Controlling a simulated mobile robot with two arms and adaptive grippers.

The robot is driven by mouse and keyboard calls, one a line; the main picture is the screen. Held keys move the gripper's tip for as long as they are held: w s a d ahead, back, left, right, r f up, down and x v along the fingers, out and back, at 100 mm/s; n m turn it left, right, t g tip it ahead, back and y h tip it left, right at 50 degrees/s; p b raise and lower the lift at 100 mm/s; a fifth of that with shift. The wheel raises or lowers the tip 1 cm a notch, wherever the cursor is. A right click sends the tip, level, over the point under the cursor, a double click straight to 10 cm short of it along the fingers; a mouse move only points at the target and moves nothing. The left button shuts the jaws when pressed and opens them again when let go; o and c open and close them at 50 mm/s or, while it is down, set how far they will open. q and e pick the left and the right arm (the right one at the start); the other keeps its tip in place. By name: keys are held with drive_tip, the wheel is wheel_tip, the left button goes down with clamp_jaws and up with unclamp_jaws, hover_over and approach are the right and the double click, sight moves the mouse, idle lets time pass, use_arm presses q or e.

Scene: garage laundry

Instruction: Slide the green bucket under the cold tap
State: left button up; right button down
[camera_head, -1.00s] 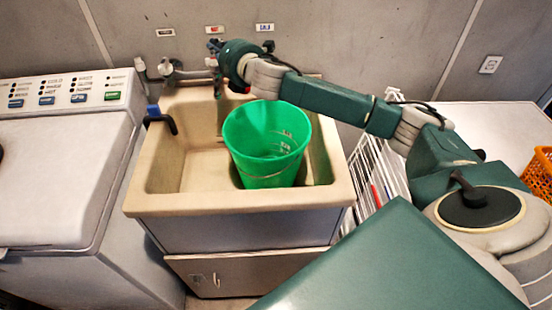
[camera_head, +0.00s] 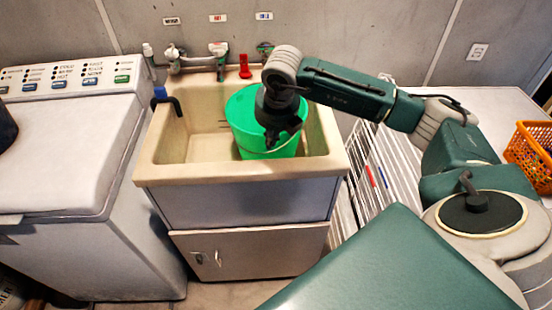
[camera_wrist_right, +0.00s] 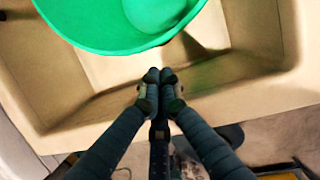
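The green bucket (camera_head: 243,112) stands upright in the right part of the beige sink (camera_head: 240,175). Its rim also shows at the top of the right wrist view (camera_wrist_right: 115,45). A tap (camera_head: 265,47) under the blue-marked label is on the wall behind the bucket, partly hidden by my right arm. My right gripper (camera_head: 270,140) points down at the bucket's front side and covers part of it. In the right wrist view its fingertips (camera_wrist_right: 159,76) are together with nothing visible between them, just below the rim in the picture. Contact with the bucket cannot be told. My left gripper is not in view.
Two other taps, one under a red-marked label (camera_head: 218,47) and one farther left (camera_head: 172,52), are on the wall. A blue-and-black hook-shaped item (camera_head: 168,99) is at the sink's left rim. A washer (camera_head: 70,150) stands left, a white rack (camera_head: 375,170) right.

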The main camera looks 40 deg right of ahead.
sight(275, 153)
drive_tip(key=shift+m+h, duration=0.3)
drive_tip(key=shift+h, duration=0.1)
drive_tip(key=x, duration=0.3)
drive_tip(key=d+p+x, duration=0.1)
drive_tip(key=x, duration=0.2)
drive_tip(key=d+p+x, duration=0.1)
drive_tip(key=x, duration=0.3)
drive_tip(key=shift+s, duration=0.25)
drive_tip(key=shift+w+d+f+b, duration=0.25)
drive_tip(key=shift+w+b, duration=0.3)
drive_tip(key=shift+b, duration=0.4)
drive_tip(key=shift+w+d+r, duration=0.1)
drive_tip(key=shift+w+r, duration=0.05)
drive_tip(key=shift+w, duration=0.1)
drive_tip(key=shift+r, duration=0.2)
